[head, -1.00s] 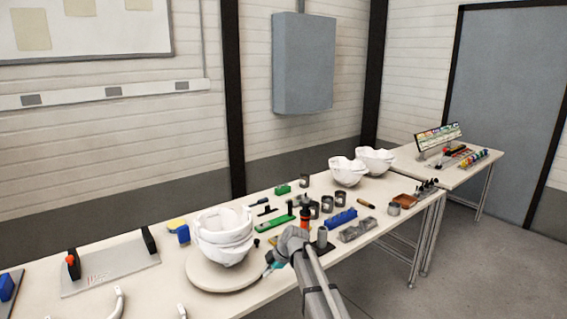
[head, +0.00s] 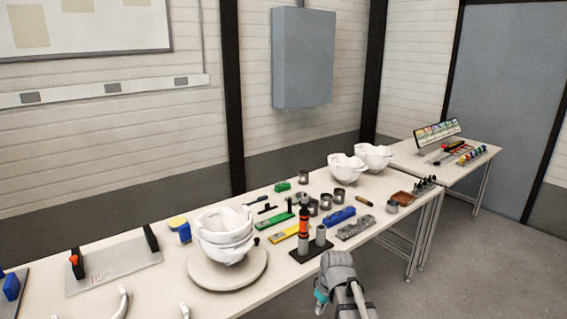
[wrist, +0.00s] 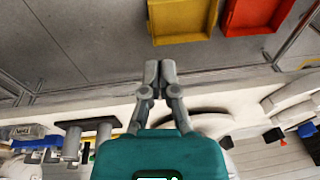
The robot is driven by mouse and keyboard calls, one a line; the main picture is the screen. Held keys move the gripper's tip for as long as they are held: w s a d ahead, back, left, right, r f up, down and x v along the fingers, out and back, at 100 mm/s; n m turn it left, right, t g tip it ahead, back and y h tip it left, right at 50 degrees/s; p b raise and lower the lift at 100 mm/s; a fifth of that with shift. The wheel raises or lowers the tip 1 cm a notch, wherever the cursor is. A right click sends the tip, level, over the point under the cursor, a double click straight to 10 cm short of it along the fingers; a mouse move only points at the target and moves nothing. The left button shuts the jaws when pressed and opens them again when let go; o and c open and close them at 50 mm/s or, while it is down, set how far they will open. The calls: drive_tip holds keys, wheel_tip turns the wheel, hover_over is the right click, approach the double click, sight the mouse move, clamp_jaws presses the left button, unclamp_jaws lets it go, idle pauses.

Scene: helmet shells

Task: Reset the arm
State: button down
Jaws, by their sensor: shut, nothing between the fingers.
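My gripper (wrist: 158,72) is shut and empty in the wrist view, its two grey fingertips together. In the head view my arm shows at the lower middle, in front of the table's front edge, with the teal part of its wrist low in the picture. The fingertips are too small to make out there. Stacked white helmet shells (head: 224,233) sit on a round pale turntable (head: 228,282), left of my arm and apart from it.
The long table (head: 265,291) bears a black stand (head: 312,259) with upright posts, a green tool (head: 274,224), a blue block (head: 338,216) and two more white shells (head: 346,168). Red (wrist: 256,14) and yellow (wrist: 181,22) bins show in the wrist view. Floor at right is clear.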

drive_tip(key=s+d+r+m+h+p, duration=0.1)
drive_tip(key=s+d+m, duration=0.5)
drive_tip(key=s+m, duration=0.1)
drive_tip(key=shift+s+r+g+h, duration=0.25)
drive_tip(key=shift+s+g+h, duration=0.15)
drive_tip(key=shift+s, duration=0.35)
